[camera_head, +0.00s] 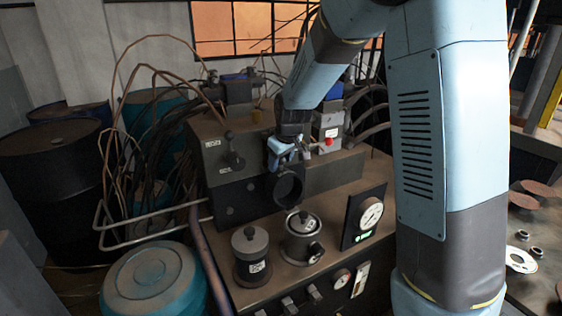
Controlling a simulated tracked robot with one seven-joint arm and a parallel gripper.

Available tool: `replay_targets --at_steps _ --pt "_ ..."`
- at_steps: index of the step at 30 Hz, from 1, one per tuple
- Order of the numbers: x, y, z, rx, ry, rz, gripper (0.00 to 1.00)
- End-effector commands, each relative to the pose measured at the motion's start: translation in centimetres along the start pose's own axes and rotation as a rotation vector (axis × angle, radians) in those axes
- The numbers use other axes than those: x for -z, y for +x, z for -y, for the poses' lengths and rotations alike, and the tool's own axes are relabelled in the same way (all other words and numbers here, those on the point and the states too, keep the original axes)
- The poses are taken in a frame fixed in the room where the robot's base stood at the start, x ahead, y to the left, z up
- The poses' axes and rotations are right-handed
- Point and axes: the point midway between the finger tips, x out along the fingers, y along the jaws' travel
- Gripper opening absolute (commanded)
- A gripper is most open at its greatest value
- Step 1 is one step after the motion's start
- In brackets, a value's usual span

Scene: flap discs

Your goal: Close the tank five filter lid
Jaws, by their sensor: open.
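A short round filter tank (302,246) stands on the brown machine top, its upper face showing a light, gauge-like disc. A dark round ring-shaped part (288,187), which looks like a raised lid, stands upright just behind and above this tank. My gripper (284,158) is open, pointing down just above the upper edge of the ring. I cannot tell whether it touches the ring. A second dark canister (250,258) with a knobbed, closed top and a white label stands to the left. The labels are too small to read, so I cannot tell which is tank five.
A dial gauge (370,215) on a dark panel stands right of the tank. A grey block (232,155) with cables rises behind. A teal drum (154,282) stands at lower left. My arm covers the right-centre. Discs (521,260) lie on a bench at far right.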

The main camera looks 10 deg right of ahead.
Motion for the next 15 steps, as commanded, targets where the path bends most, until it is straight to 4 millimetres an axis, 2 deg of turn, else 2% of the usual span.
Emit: replay_targets --at_steps 11,15 --pt "-0.02 0.51 -0.05 -0.001 0.000 0.000 0.56" --pt "-0.03 0.50 -0.07 -0.001 0.000 0.000 0.45"
